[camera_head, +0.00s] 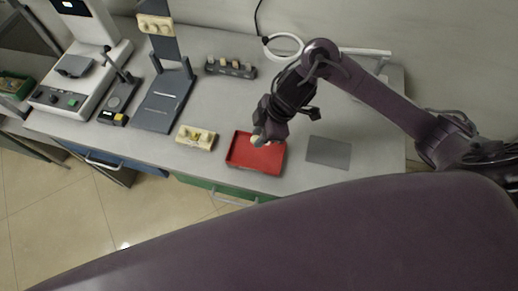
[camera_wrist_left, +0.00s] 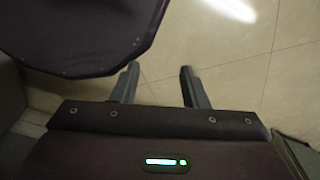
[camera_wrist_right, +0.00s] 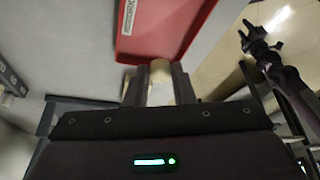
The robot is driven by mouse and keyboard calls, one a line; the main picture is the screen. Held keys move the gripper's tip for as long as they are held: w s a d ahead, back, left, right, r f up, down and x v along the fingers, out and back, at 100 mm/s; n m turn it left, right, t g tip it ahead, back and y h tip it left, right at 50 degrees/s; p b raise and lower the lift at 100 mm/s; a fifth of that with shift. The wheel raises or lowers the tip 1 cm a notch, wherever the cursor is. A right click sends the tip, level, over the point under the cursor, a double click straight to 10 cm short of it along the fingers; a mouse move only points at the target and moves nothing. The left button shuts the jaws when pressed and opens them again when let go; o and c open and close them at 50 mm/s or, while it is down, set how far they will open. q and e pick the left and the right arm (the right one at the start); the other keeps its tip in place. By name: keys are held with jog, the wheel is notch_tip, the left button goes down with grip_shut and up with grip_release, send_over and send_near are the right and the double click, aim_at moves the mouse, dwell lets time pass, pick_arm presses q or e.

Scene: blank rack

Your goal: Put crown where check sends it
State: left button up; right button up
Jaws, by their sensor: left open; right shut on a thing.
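My right gripper (camera_head: 264,133) is shut on a small cream piece (camera_head: 258,141), seemingly the crown. The piece also shows between the fingertips in the right wrist view (camera_wrist_right: 160,70); its fine shape is hidden by the fingers. In the head view it appears over the left part of a shallow red tray (camera_head: 254,165). I cannot tell whether it touches the tray. The tray also shows in the right wrist view (camera_wrist_right: 165,25), with a white label on it. My left gripper (camera_wrist_left: 160,86) is open and empty above the tiled floor.
A cream block (camera_head: 196,138) sits left of the tray, and a grey mat (camera_head: 328,152) lies right. Behind are a dark rack (camera_head: 231,68) with several pieces, a dark stand (camera_head: 163,100), a small keypad device (camera_head: 115,103) and a white machine (camera_head: 80,72). A ring lamp (camera_head: 283,37) stands at the back.

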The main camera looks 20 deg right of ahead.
aim_at(256, 154)
notch_tip(256, 154, down, 2)
jog(key=shift+a+f, duration=0.1)
jog(key=shift+f, duration=0.6)
notch_tip(256, 154, down, 4)
jog(key=shift+f+b, duration=0.1)
jog(key=shift+b, duration=0.2)
pick_arm(q)
jog(key=shift+s+a+f, duration=0.35)
jog(key=shift+a+f, duration=0.15)
jog(key=shift+f, duration=0.1)
jog(key=shift+d, duration=0.15)
pick_arm(e)
jog(key=o, duration=0.9)
jog(key=shift+f, duration=0.1)
jog(key=shift+o, duration=0.2)
